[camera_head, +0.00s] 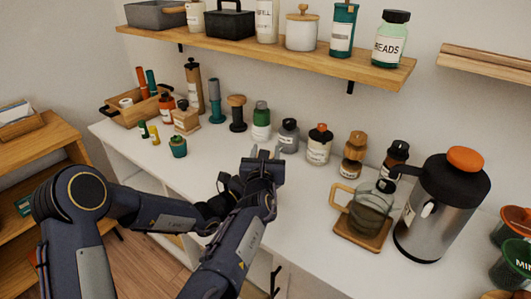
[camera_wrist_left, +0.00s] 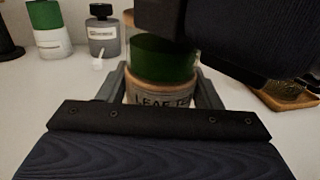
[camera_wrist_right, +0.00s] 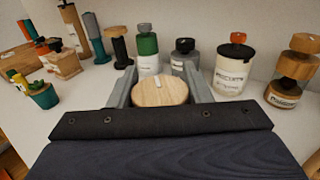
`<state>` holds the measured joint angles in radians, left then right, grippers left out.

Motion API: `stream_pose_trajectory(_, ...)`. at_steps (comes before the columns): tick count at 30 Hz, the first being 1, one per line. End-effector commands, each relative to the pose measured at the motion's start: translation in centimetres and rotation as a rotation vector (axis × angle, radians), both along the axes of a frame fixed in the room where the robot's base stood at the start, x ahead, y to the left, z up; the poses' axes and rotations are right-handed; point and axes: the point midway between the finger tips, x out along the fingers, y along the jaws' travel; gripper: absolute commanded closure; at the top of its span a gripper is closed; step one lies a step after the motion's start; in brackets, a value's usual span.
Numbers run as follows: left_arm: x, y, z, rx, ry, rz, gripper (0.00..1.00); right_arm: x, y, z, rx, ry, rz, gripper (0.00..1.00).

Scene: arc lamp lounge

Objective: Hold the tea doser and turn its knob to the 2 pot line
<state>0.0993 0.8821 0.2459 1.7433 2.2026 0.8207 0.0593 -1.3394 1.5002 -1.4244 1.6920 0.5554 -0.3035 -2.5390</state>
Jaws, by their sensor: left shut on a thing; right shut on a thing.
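The tea doser (camera_wrist_left: 160,98) shows in the left wrist view as a jar with a pale label reading "LEAF TE…", a wooden band and a dark green part above. My left gripper (camera_wrist_left: 162,84) is shut on its body, one finger on each side. A dark part of my other arm covers its top there. In the right wrist view the round wooden knob (camera_wrist_right: 160,91) lies between the fingers of my right gripper (camera_wrist_right: 160,80), which is shut on it. A short white mark on the knob points to the far side. The 2 pot line cannot be made out. In the head view my right gripper (camera_head: 264,163) hides the doser.
Behind my grippers stand a green-and-white jar (camera_head: 261,121), a grey bottle (camera_head: 288,135) and a cream jar (camera_head: 319,144). A glass pot (camera_head: 370,206) on a wooden board and a steel dispenser (camera_head: 437,211) stand right. The white counter (camera_head: 312,220) is clear in front.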

Motion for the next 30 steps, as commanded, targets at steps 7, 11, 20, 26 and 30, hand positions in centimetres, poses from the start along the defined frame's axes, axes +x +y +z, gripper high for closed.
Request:
stream_pose_trajectory(7,-0.1,0.0,-0.2,-0.001,0.007,-0.001,0.76,0.0,-0.1,0.0,0.003,0.0,-0.001,0.39)
stream_pose_trajectory(11,-0.1,0.0,-0.2,0.0,0.006,-0.001,0.76,0.0,0.0,0.0,0.002,0.0,0.0,0.33)
stream_pose_trajectory(20,0.0,0.0,-0.2,0.0,0.007,0.0,0.76,-1.0,0.2,0.0,-0.001,-0.001,0.003,0.33)
stream_pose_trajectory(26,0.0,0.0,-0.2,0.001,0.006,0.0,0.76,-4.4,0.6,0.1,-0.002,-0.001,0.003,0.33)
stream_pose_trajectory(30,0.0,0.0,-0.2,0.001,0.006,0.0,0.76,-6.3,0.7,0.1,-0.001,-0.002,0.002,0.33)
